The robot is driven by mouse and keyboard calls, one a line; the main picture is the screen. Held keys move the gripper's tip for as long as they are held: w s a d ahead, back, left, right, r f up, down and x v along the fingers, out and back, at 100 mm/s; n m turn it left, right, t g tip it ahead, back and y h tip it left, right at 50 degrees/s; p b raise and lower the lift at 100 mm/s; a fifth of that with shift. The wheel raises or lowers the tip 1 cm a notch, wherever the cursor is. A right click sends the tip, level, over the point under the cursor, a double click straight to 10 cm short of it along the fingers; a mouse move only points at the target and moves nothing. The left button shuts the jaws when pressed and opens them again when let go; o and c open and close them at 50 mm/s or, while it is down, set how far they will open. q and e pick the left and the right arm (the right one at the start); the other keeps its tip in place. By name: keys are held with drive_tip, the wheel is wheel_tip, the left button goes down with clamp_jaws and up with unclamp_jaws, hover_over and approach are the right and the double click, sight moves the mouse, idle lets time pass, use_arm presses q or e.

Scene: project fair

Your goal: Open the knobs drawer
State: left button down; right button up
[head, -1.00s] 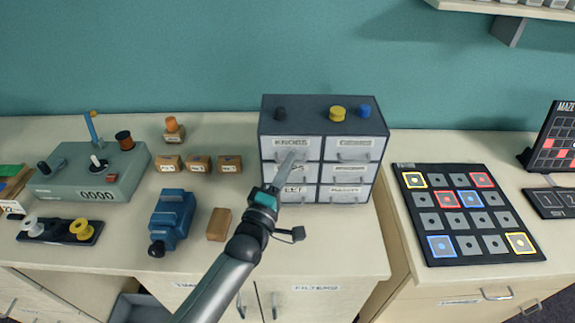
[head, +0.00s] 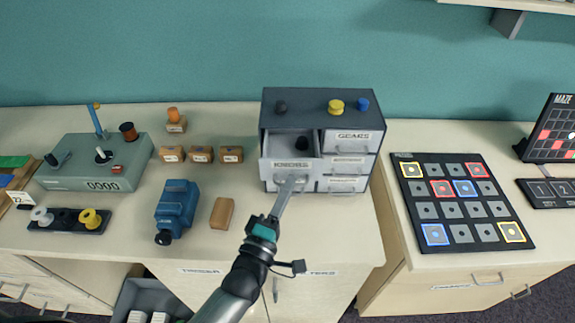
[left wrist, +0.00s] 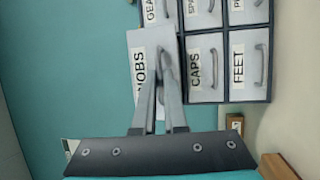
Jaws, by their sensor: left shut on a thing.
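The grey drawer cabinet (head: 310,112) stands on the counter, with several labelled drawers. Its top-left knobs drawer (head: 268,158) is pulled out toward me, and part of its inside shows from above. Its labelled front also shows in the left wrist view (left wrist: 139,48), standing out from the other drawers. My left gripper (head: 291,183) is shut on the handle at the front of the knobs drawer; the fingers also reach it in the left wrist view (left wrist: 163,75). The fingers hide part of the handle. The other drawers look closed. My right gripper is not in view.
Small knobs (head: 336,106) stand on the cabinet top. A blue device (head: 177,205) and a wooden block (head: 222,213) lie left of my arm. A black tile board (head: 460,210) lies on the right counter. The counter's front edge is below the drawer.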

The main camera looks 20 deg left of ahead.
use_arm(q)
drive_tip(key=shift+s+d, duration=0.1)
drive_tip(key=shift+s, duration=0.4)
drive_tip(key=c, duration=1)
unclamp_jaws()
drive_tip(key=shift+o, duration=0.2)
drive_tip(key=s+a+f+b, duration=0.1)
drive_tip(key=s+f+b, duration=0.1)
drive_tip(key=s, duration=1.3)
drive_tip(key=shift+a+f, duration=0.2)
drive_tip(key=shift+a, duration=0.2)
drive_tip(key=shift+w, duration=0.1)
